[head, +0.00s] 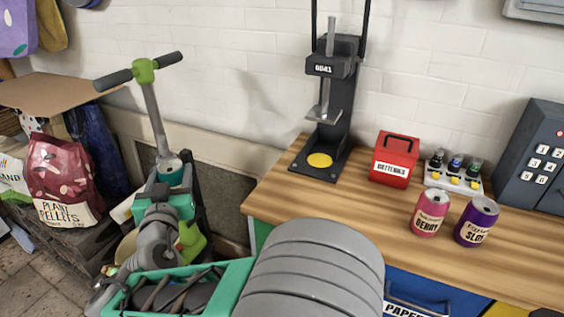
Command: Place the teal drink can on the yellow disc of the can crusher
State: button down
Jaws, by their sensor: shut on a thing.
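The teal drink can (173,176) is left of the workbench, with its silver top facing up. My gripper (184,168), dark and partly hidden, is shut on the can and holds it roughly upright, in front of a scooter's stem. The can crusher (337,95) is a tall black press labelled GOA1, standing at the bench's back left edge. Its yellow disc (319,160) lies bare on the base plate. The press head with its metal plate is raised above the disc. The can and gripper are well left of the crusher and apart from it.
A scooter (146,72) and a plant pellets bag (62,178) are left. The bench's left front is clear.

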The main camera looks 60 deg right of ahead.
jog(key=s+d+m+g+h+b, duration=0.2)
jog(key=s+d+m+g+h, duration=0.3)
jog(key=s+d+m+g, duration=1.05)
jog(key=s+d+n+t, duration=0.1)
jog(key=d+n, duration=0.1)
jog(key=d, duration=0.5)
jog(key=d+f+n+t+p, duration=0.1)
jog(key=d+n, duration=0.1)
jog(key=d, duration=0.6)
jog(key=s+d+n+t+p, duration=0.1)
jog(key=d+n, duration=0.1)
jog(key=d, duration=0.6)
jog(key=shift+s+d+f+n, duration=0.1)
jog(key=shift+s+f+n, duration=0.15)
jog(key=shift+s+f, duration=0.1)
jog(key=shift+f, duration=0.25)
jog(key=shift+f+b, duration=0.2)
jog(key=shift+b, duration=0.1)
jog(key=shift+c, duration=2.4)
grip_release()
jog(key=shift+r, duration=0.15)
